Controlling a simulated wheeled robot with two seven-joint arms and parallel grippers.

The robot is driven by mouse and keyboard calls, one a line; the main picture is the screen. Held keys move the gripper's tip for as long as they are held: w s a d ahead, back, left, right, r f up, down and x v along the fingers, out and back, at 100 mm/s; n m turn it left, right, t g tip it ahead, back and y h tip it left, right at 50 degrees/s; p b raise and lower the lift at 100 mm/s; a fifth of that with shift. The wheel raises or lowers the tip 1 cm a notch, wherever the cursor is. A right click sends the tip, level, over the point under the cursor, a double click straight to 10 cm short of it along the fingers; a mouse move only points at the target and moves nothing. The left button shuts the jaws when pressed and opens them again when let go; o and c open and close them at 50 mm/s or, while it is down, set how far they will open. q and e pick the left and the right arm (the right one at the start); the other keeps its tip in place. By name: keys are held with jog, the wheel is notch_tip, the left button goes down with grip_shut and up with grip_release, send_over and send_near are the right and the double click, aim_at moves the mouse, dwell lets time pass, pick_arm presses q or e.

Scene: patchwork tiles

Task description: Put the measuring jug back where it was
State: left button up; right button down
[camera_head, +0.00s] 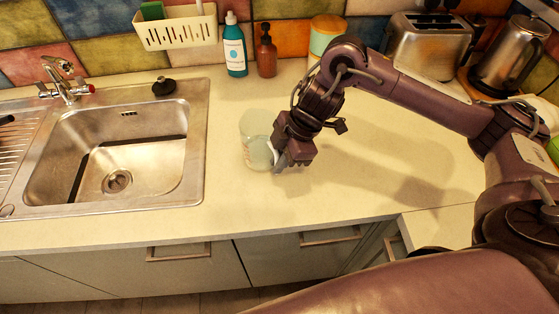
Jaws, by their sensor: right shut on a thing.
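The measuring jug (256,136) is clear, with pale liquid or tint low in it. It stands upright on, or just above, the pale counter, to the right of the sink; I cannot tell whether its base touches. My right gripper (281,161) reaches in from the right and is shut on the jug at its right side. The fingers and the gripper body hide the jug's right side and most of its handle. My left gripper is not in view.
A steel sink (195,150) with a tap (65,85) lies to the left. A black plug (164,87), a teal bottle (235,50), a brown bottle (267,55) and a canister (325,35) stand behind. A toaster (428,45) and a kettle (508,60) are at back right. The counter (330,205) in front is clear.

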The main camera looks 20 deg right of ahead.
jog(key=shift+w+f, duration=0.1)
jog(key=shift+f, duration=0.2)
jog(key=shift+f, duration=0.15)
jog(key=c, duration=1.5)
grip_release()
jog(key=shift+d+r, duration=0.1)
jog(key=shift+r, duration=0.35)
jog(key=p+v, duration=0.2)
jog(key=v, duration=0.9)
jog(key=shift+r, duration=0.15)
